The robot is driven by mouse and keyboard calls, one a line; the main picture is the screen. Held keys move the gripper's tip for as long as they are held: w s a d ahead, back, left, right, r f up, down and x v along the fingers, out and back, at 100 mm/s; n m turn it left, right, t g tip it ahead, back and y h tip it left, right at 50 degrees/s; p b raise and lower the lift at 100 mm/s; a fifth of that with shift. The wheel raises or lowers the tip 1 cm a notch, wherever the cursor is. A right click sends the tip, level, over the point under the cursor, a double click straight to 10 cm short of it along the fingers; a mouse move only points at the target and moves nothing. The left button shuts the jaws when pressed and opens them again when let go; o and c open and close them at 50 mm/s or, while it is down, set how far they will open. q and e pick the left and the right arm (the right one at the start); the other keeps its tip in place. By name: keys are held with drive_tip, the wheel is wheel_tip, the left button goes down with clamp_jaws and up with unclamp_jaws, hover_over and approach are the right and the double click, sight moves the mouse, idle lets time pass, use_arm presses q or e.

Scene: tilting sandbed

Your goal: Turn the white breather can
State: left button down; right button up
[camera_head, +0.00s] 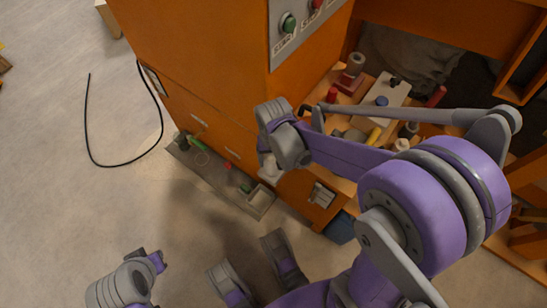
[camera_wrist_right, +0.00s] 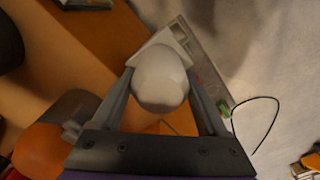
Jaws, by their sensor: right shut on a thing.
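The white breather can (camera_wrist_right: 160,80) is a smooth, rounded white body with a pale, flat-edged part behind it. In the right wrist view it sits between the two fingers of my right gripper (camera_wrist_right: 165,88), which is shut on it. In the head view the right gripper (camera_head: 269,168) is at the orange machine's lower front, just above the grey tray, and mostly covers the can. My left arm's end (camera_head: 150,262) shows at the bottom left, away from the machine; its fingers cannot be made out.
The orange machine (camera_head: 195,60) has a panel (camera_head: 300,28) with green and red buttons. A grey tray (camera_head: 262,202) with small items runs along its foot. A shelf at right holds several parts, including a pale block (camera_head: 390,92). A black cable (camera_head: 88,125) lies on open floor at left.

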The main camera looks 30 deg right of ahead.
drive_tip(key=o, duration=1.3)
drive_tip(key=shift+c, duration=0.2)
